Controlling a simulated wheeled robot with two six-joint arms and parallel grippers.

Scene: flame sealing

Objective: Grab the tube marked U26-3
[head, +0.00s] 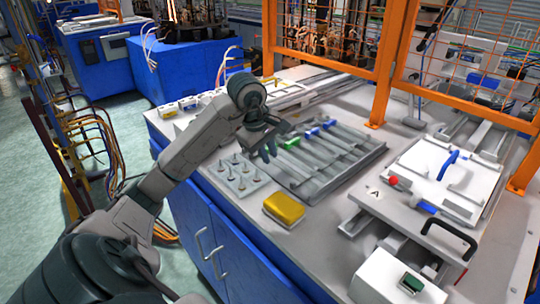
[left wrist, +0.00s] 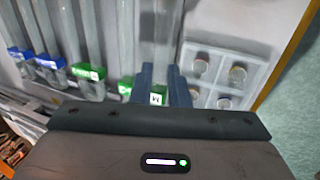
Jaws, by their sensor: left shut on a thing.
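My left gripper (head: 268,150) is over the left end of the grooved grey rack and is shut on a clear tube with a green cap; the tube (left wrist: 157,40) runs upward between the two fingers in the left wrist view. A white label with dark print shows between the fingers, but I cannot read the full marking. Other tubes lie beside it in the rack: one with a green cap (head: 292,143) and two with blue caps, the nearer (head: 311,133) and the farther (head: 329,124). My right gripper is not in view.
The grey rack (head: 345,165) fills the middle of the bench. Orange mesh fencing (head: 379,80) stands behind; a white machine (head: 460,185) is at right.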

